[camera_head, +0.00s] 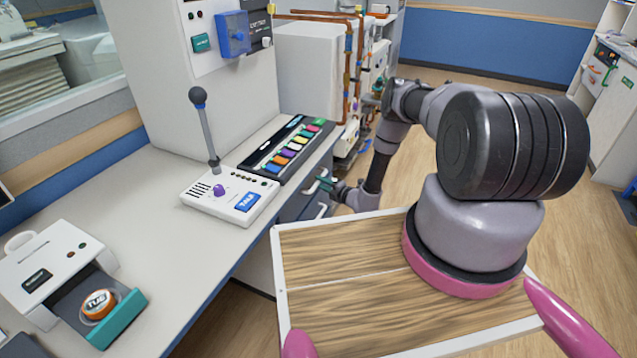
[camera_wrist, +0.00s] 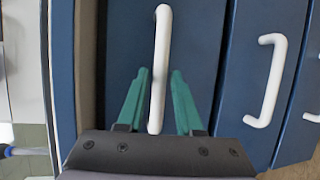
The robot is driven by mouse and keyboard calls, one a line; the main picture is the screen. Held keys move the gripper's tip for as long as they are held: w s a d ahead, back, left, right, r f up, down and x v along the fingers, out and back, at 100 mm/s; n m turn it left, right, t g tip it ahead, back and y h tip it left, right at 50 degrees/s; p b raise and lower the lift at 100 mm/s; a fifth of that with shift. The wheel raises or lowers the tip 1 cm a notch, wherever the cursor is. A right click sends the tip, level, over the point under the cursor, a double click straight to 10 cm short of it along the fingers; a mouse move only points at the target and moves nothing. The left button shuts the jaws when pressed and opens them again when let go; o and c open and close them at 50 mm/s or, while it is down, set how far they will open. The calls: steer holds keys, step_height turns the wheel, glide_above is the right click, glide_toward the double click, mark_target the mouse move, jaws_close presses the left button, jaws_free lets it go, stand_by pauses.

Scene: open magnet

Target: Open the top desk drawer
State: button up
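The top desk drawer (camera_wrist: 205,45) is a dark blue front with a white bar handle (camera_wrist: 162,45) in the wrist view, where the desk's edge lies to the left. My gripper (camera_wrist: 158,85) is open, with one teal finger on each side of this handle. Gaps show between the handle and the fingers. In the head view my gripper (camera_head: 325,181) is at the blue drawer fronts (camera_head: 297,207) below the desk's right edge. The top handle is hard to make out there. The drawer looks closed.
Lower drawers with white handles (camera_wrist: 265,80) lie to the right in the wrist view. The desk (camera_head: 150,200) holds a microphone console (camera_head: 225,198), a button panel (camera_head: 290,148) and a white machine with a teal tray (camera_head: 122,318). Wooden floor (camera_head: 410,180) is open to the right.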

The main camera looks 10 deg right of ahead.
steer(key=shift+x, duration=1.05)
jaws_close()
stand_by(0.7)
